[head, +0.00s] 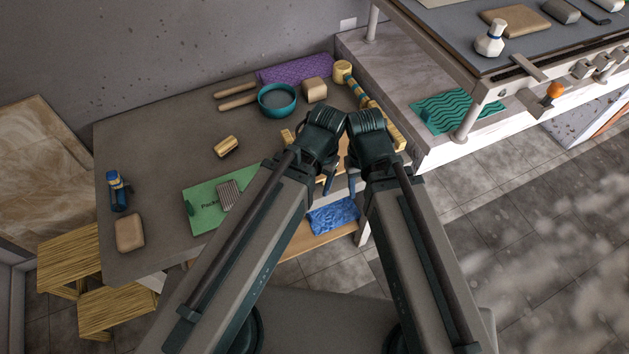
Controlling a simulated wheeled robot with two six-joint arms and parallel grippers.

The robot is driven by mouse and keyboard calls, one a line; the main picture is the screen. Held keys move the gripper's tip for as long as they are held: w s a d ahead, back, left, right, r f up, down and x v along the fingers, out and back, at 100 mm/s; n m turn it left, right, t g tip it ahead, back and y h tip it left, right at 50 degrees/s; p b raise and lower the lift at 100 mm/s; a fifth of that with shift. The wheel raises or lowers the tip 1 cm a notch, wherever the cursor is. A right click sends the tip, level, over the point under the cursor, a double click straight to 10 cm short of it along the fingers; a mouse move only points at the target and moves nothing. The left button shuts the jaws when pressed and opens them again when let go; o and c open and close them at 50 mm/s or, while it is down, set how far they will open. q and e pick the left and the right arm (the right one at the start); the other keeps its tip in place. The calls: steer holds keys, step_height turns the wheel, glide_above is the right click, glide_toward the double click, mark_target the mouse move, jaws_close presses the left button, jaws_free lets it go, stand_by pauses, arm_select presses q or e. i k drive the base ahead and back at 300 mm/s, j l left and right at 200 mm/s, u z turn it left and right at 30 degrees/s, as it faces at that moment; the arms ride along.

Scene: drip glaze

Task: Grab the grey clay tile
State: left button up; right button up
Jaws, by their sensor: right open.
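A small grey block (562,10), tile-like, lies on the raised grey worktop at the top right. A grey ribbed piece (229,196) lies on the green packet on the brown table; I cannot tell for sure which of the two is the clay tile. My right gripper (352,182) is open and empty, pointing down near the table's front edge, apart from both. My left gripper (328,182) hangs close beside it, largely hidden by its own wrist; its jaws are not clear.
The brown table (165,165) holds a teal bowl (277,100), a green packet (205,213), a tan block (130,232) and a blue bottle (117,190). The raised worktop (450,30) has a white bottle (490,40) and a tan slab (515,20). Wooden stools (70,258) stand lower left.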

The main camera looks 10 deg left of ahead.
mark_target(228, 191)
steer(key=k+l+u, duration=0.35)
steer(key=l, duration=0.15)
steer(key=k+l+u, duration=0.15)
steer(key=l+u, duration=0.25)
steer(key=k+l+u, duration=0.35)
